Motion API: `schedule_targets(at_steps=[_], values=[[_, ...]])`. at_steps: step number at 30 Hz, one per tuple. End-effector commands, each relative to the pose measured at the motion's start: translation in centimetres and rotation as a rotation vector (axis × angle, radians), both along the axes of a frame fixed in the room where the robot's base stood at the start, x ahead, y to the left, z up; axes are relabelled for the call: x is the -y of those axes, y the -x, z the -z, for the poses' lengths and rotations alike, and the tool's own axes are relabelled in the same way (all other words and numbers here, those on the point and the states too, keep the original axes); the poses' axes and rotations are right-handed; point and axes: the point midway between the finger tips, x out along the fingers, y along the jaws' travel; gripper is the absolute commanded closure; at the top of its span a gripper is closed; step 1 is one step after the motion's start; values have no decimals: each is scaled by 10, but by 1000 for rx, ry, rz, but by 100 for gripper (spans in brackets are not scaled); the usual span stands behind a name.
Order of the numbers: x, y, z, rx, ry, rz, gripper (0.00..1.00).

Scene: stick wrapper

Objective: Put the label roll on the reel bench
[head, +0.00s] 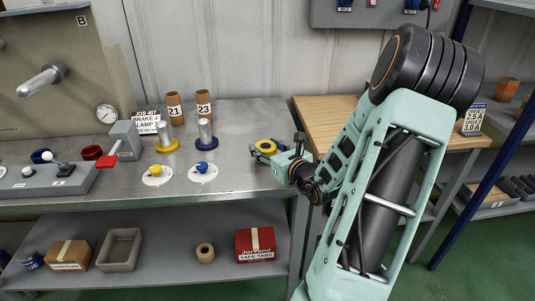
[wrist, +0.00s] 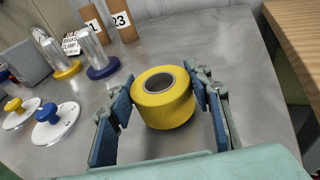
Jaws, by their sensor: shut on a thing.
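A yellow roll with a grey core (wrist: 165,98), which I take to be the label roll, is between the blue-padded fingers of my gripper (wrist: 163,92). The fingers are shut on its sides. In the head view the roll (head: 266,146) and my gripper (head: 267,151) are over the right part of the grey steel bench (head: 240,120). I cannot tell whether the roll touches the bench top. A wooden-topped bench (head: 320,118) stands to the right, partly hidden by my arm. I cannot tell which is the reel bench.
Metal posts on a yellow base (head: 167,138) and a blue base (head: 206,137) stand left of my gripper. Near them are cardboard tubes (head: 204,103) and white discs with yellow (head: 157,175) and blue (head: 203,172) knobs. A shelf below holds a red box (head: 256,246).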

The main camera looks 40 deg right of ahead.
Motion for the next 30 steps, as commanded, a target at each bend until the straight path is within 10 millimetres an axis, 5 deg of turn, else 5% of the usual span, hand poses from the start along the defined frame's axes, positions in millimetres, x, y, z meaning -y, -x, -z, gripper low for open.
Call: schedule_targets(at_steps=[15,16,20,30], values=[[-2,0,13,1,1,2,78],[-2,1,11,1,1,2,51],[-2,1,11,1,1,2,36],[-2,1,8,1,1,2,36]])
